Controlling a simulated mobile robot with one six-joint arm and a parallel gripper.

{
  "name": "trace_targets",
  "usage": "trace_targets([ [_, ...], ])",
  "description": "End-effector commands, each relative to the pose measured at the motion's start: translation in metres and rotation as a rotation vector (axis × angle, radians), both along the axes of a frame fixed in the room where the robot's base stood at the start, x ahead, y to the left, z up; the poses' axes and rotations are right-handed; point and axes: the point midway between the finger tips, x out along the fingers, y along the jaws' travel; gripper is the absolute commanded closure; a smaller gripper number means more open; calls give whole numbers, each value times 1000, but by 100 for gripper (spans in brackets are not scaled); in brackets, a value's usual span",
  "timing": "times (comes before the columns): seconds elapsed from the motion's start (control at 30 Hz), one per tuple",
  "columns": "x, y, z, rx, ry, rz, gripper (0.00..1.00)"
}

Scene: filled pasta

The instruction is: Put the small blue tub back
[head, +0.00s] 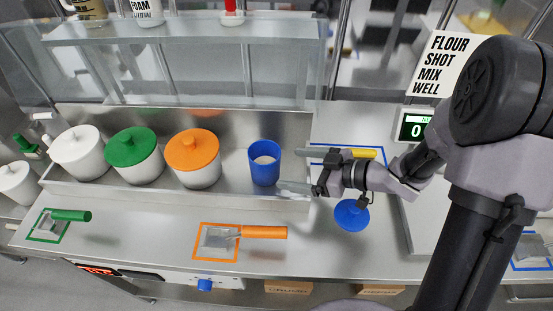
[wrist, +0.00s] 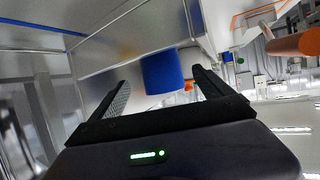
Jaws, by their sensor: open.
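The small blue tub (head: 265,168) stands upright, open and with pale contents, at the right part of the long steel trough (head: 225,197). My gripper (head: 289,170) is open and reaches in from the right, with its fingers pointing at the tub. In the wrist view the tub (wrist: 162,74) shows between the two fingertips; I cannot tell whether the fingers touch it. A blue round lid (head: 351,216) with a knob lies on the counter below my wrist.
Left of the tub, white, green-lidded and orange-lidded tubs (head: 194,160) stand in the trough. A yellow-handled tool (head: 362,153) lies by a blue outline behind my gripper. An orange-handled scraper (head: 263,232) lies in front. A glass shelf (head: 190,60) rises behind.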

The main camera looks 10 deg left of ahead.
Motion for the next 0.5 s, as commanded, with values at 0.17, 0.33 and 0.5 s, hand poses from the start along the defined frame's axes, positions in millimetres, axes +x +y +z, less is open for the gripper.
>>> trace_targets([
  [0.17,-7,-22,11,0,1,-1,10],
  [0.33,-6,-25,11,-7,-3,-10,10],
  [0.5,64,-78,65,-219,-104,-428,10],
])
